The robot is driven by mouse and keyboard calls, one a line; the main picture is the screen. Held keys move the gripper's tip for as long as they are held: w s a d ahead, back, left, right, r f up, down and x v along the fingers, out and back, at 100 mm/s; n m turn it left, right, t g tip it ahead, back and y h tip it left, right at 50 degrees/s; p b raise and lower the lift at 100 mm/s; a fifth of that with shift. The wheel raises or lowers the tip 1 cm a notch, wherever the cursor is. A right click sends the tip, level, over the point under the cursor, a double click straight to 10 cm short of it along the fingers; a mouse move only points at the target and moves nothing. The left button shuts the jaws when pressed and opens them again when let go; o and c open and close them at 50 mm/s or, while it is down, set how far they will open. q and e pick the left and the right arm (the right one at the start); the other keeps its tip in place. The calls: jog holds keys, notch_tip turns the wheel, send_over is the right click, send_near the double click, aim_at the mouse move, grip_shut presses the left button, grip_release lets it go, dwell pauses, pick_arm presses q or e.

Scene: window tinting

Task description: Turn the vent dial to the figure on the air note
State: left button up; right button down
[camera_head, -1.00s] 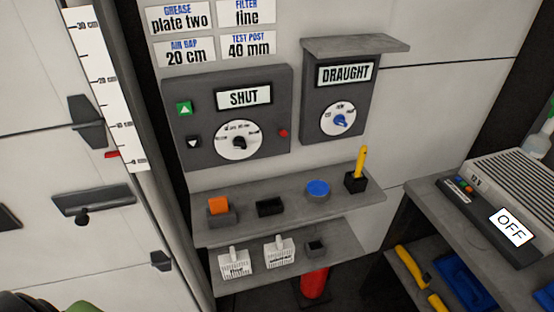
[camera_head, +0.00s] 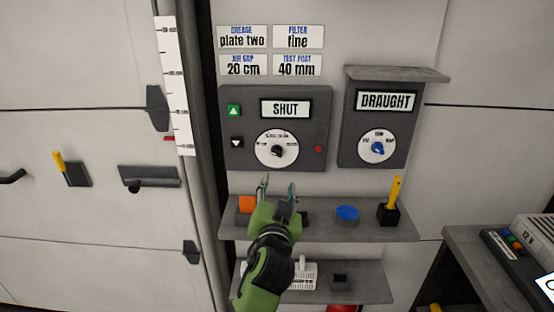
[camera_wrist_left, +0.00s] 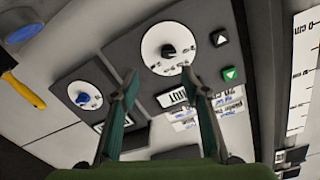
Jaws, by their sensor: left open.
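The air note (camera_head: 243,65) on the wall reads "AIR GAP 20 cm". Below it, a dark panel (camera_head: 230,157) has a sign reading SHUT (camera_head: 285,109) and a white dial (camera_head: 277,149) with a black knob. The small dial markings are too small to read. My left gripper (camera_head: 278,187) is open and empty, just below this dial in the head view. In the left wrist view, which is upside down, the gripper's fingers (camera_wrist_left: 160,84) are spread apart, with the dial (camera_wrist_left: 168,50) beyond them. No contact shows. My right gripper is not in view.
Right of this panel is a DRAUGHT box (camera_head: 385,101) with a blue-knobbed dial (camera_head: 378,148) under a jutting hood (camera_head: 397,75). An upper shelf (camera_head: 320,231) holds an orange block, a blue disc and a yellow-handled tool. A ruler (camera_head: 175,90) stands at the left.

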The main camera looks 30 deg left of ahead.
aim_at(277, 153)
pick_arm(q)
jog(key=shift+y, duration=0.4)
jog(key=p+x, duration=0.1)
jog(key=x, duration=0.3)
jog(key=r+x, duration=0.1)
jog(key=x, duration=0.3)
jog(key=r+p+x, duration=0.1)
jog(key=x, duration=0.3)
jog(key=shift+a+p, duration=0.35)
jog(key=shift+a, duration=0.05)
jog(key=shift+w+a+f, duration=0.1)
jog(key=shift+w+a, duration=0.15)
jog(key=shift+w, duration=0.3)
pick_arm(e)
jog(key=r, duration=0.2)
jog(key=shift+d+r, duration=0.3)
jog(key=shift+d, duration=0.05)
pick_arm(q)
jog(key=c, duration=1.1)
